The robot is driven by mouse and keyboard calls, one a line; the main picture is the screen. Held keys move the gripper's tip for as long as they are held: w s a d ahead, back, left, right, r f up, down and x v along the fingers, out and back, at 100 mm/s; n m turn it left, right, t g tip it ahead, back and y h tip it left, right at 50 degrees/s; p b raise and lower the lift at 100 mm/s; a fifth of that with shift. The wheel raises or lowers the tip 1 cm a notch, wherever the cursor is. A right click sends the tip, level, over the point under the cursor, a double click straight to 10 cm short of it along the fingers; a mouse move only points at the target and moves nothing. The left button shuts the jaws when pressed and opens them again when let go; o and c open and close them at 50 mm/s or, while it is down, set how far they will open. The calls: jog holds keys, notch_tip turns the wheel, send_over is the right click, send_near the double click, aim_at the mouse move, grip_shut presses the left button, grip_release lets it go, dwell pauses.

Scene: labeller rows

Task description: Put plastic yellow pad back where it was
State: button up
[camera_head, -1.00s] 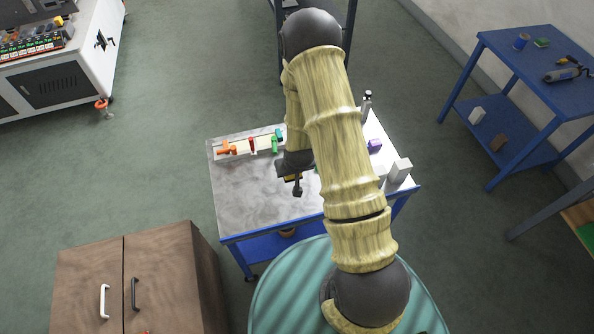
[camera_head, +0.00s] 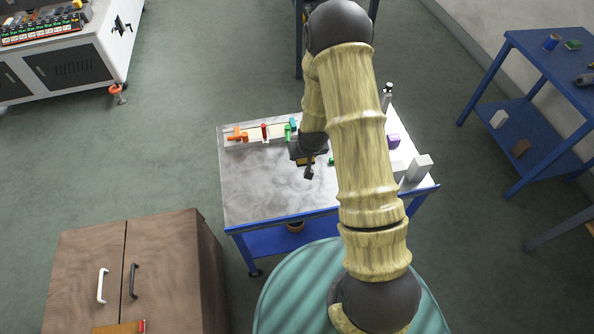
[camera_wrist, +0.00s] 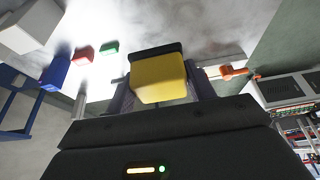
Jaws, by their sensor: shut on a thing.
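My gripper (camera_head: 309,172) is above the light grey top of a blue-framed table (camera_head: 265,190), right of the middle of its open area. In the wrist view, the yellow pad (camera_wrist: 160,78) sits between the two fingers of my gripper (camera_wrist: 160,92), which are shut on it. The pad is a rounded yellow block with a dark strip along its top edge in that view. In the head view, only a small yellow patch shows beside the dark fingers. Whether the pad touches the table cannot be told.
A purple block (camera_head: 393,141) and a white block (camera_head: 419,168) stand at the right. The table's front left is clear. A brown cabinet (camera_head: 165,265) stands front left.

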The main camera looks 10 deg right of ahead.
jog(key=w+f+b, duration=0.7)
jog(key=w+b, duration=0.4)
jog(key=b, duration=1.6)
jog(key=shift+f+b, duration=0.2)
jog(key=shift+b, duration=0.1)
jog(key=shift+f, duration=0.15)
notch_tip(320, 180, down, 6)
jog(key=shift+f+b, duration=0.1)
jog(key=shift+b, duration=0.35)
jog(key=shift+s+f, duration=0.1)
jog(key=shift+f, duration=1.7)
